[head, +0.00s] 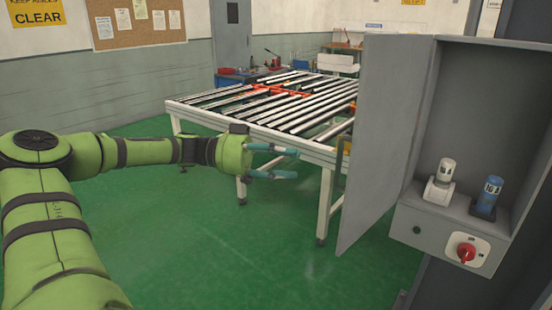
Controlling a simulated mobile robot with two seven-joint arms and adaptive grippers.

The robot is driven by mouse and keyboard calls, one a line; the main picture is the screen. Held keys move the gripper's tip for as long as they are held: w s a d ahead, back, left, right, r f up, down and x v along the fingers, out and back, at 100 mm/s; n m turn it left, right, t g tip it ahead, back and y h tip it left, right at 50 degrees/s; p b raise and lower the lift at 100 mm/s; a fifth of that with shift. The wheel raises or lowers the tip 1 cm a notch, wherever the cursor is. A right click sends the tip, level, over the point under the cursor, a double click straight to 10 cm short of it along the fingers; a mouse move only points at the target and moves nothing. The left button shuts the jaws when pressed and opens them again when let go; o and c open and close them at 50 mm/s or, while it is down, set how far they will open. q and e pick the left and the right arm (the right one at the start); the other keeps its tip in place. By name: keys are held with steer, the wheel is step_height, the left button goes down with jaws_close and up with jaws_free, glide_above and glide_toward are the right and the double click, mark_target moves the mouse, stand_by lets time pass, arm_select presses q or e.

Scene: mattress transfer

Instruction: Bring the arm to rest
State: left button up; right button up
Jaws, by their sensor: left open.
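My left arm is green and reaches in from the left, bent at the elbow, with the forearm roughly level. My left gripper (290,163) has teal fingers spread apart. It is open and empty, pointing right in front of the roller table's near side. The fingers appear apart from the cabinet door. My right gripper is not in view.
A roller table (212,122) stands behind. Green floor (200,250) is clear below.

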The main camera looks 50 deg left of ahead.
arm_select(q)
steer(key=shift+v, duration=0.9)
